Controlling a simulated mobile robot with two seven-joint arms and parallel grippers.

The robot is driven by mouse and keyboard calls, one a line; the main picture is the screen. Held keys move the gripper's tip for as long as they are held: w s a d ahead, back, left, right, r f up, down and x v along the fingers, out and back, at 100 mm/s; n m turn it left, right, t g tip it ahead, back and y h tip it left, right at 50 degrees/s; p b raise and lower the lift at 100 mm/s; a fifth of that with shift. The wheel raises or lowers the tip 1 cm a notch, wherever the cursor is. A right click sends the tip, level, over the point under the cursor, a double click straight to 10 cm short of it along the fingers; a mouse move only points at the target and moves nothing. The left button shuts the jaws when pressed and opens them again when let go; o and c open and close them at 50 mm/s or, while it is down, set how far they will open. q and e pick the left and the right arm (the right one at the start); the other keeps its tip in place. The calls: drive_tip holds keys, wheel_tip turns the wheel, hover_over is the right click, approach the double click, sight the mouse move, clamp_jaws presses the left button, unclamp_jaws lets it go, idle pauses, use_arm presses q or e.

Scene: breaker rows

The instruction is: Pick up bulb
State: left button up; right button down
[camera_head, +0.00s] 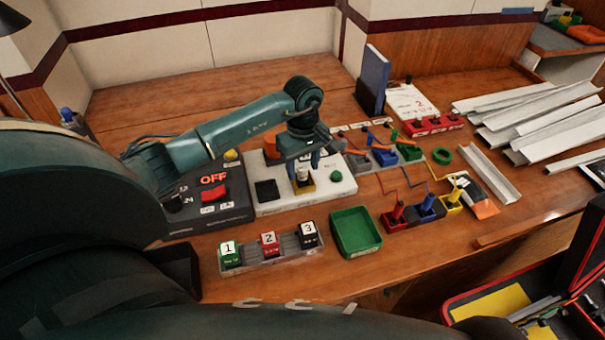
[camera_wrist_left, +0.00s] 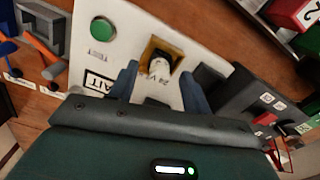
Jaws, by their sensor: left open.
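The bulb (camera_head: 302,173) is small and whitish and sits upright in a yellow-brown square socket (camera_head: 304,187) on a white panel (camera_head: 265,207). In the left wrist view the bulb (camera_wrist_left: 159,68) shows between my two blue fingers, with the socket (camera_wrist_left: 177,58) around its far end. My left gripper (camera_head: 303,168) is open and points down over the bulb, with a finger on each side. I cannot tell whether the fingers touch it. My right gripper is not in view.
The panel has a green button (camera_head: 336,176) and a black square (camera_head: 267,190). A dark box with a red OFF switch (camera_head: 214,192) stands to its left. Numbered blocks in a grey rack (camera_head: 289,246) and a green tray (camera_head: 356,231) are in front.

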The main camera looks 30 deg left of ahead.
use_arm(q)
drive_tip(key=shift+f, duration=0.7)
drive_tip(key=shift+c, duration=0.5)
clamp_jaws()
drive_tip(key=shift+r, duration=0.1)
